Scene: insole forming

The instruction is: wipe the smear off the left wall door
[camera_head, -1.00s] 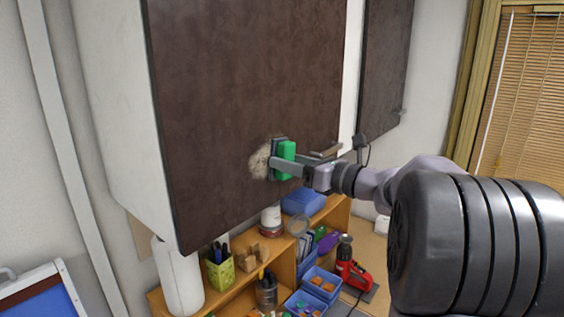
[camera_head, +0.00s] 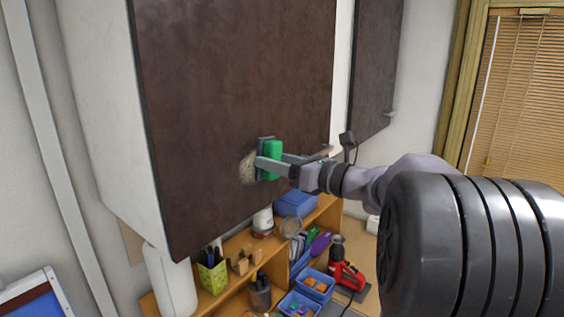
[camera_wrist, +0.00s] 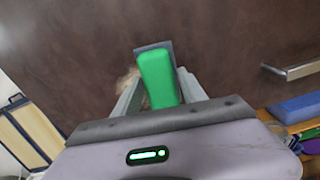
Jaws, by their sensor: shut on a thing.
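The left wall door (camera_head: 215,80) is a dark brown panel on a white wall cabinet. A pale smear (camera_head: 247,168) shows low on the door, just left of a wiper with a green grip and a grey pad (camera_head: 272,160). My gripper (camera_head: 266,165) is shut on the green grip. The pad lies at or against the door and covers part of the smear; exact contact is hard to tell. In the wrist view the green grip (camera_wrist: 158,80) sits between the fingers, with the pale smear (camera_wrist: 126,84) to its left.
A metal door handle (camera_wrist: 292,70) is right of the wiper. Below is a wooden shelf (camera_head: 237,243) with a green pen cup (camera_head: 213,278), blue bins (camera_head: 315,285) and a red tool (camera_head: 346,272). A second dark door (camera_head: 375,70) hangs to the right.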

